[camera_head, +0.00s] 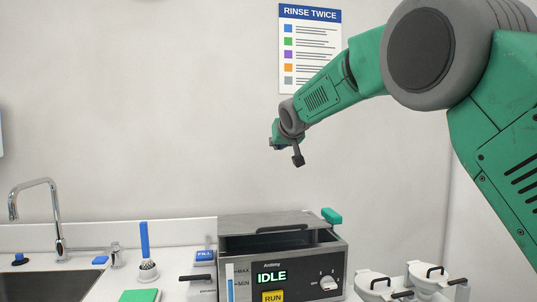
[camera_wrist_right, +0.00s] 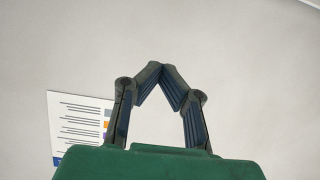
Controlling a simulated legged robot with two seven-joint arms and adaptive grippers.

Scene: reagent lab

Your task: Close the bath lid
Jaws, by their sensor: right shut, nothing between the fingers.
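The bath (camera_head: 305,262) is a grey metal box at the bottom middle of the head view, with a lit IDLE display on its dark front. Its grey lid (camera_head: 250,220), with a dark handle (camera_head: 283,229), shows along the top. A dark band shows beneath the lid; I cannot tell the lid's exact angle. My right gripper (camera_head: 298,160) is high above the bath, apart from it, and empty. In the right wrist view its fingertips (camera_wrist_right: 161,68) meet against the bare wall. My left gripper is out of view.
A teal block (camera_head: 331,216) is at the bath's back right corner. White lidded pots (camera_head: 428,276) stand to the right. A blue-handled brush (camera_head: 146,255), a green sponge (camera_head: 140,296), and a sink with a faucet (camera_head: 57,215) are left. The air around the gripper is clear.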

